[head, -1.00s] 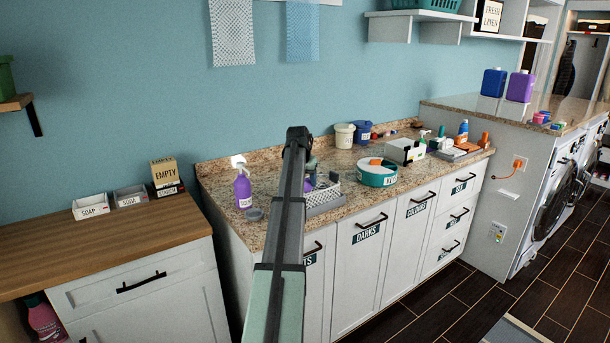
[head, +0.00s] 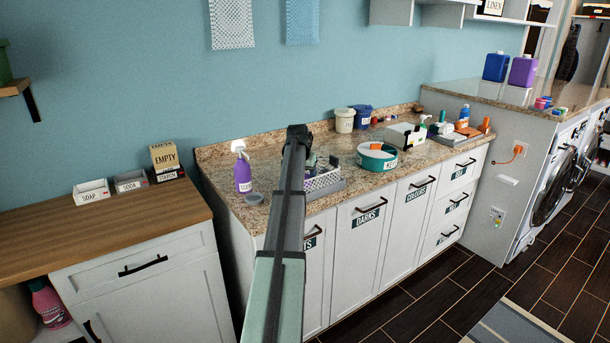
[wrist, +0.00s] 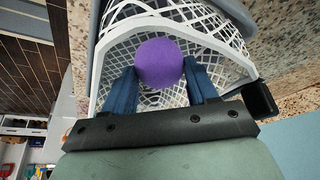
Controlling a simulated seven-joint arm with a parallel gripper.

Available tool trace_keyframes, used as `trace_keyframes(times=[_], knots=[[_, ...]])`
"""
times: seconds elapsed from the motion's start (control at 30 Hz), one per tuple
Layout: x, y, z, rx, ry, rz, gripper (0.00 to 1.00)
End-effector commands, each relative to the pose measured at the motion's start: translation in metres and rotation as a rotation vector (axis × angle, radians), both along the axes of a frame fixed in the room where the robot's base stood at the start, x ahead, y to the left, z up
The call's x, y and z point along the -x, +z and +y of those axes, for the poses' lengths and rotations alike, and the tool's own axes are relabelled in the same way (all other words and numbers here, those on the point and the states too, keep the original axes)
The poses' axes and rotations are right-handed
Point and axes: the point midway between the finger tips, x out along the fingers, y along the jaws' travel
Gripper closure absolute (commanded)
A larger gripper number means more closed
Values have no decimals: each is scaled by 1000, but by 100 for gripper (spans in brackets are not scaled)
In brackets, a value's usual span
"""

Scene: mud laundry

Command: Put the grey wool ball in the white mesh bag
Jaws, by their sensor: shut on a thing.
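In the wrist view my gripper (wrist: 162,85) has its two blue fingers shut on a purple ball (wrist: 159,63). The ball sits at the fingertips, within a white mesh-sided container (wrist: 122,42). Whether it touches the mesh cannot be told. In the head view a white lattice basket (head: 322,181) stands on the granite counter, partly behind my arm, which hides the gripper. A white mesh piece (head: 231,24) and a blue one (head: 302,20) hang on the wall; the white one may be the mesh bag. I cannot make out a grey ball in either view.
A purple spray bottle (head: 242,172) stands left of my arm, and a teal round tub (head: 377,158) stands to the right. Bins, a white box (head: 405,136) and bottles stand farther along. The wooden counter (head: 100,232) has clear room in front.

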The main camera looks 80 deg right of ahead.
Motion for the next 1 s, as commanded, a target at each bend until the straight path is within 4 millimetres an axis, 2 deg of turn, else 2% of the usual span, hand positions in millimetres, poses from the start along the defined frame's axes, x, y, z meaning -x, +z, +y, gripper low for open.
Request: trace_keyframes(times=[0.07, 0.1, 0.4, 0.77, 1.0], knots=[[0, 0, 0, 0, 0, 0, 77], [0, 0, 0, 0, 0, 0, 41], [0, 0, 0, 0, 0, 0, 13], [0, 5, 2, 1, 0, 0, 13], [-2, 38, 15, 3, 0, -1, 13]])
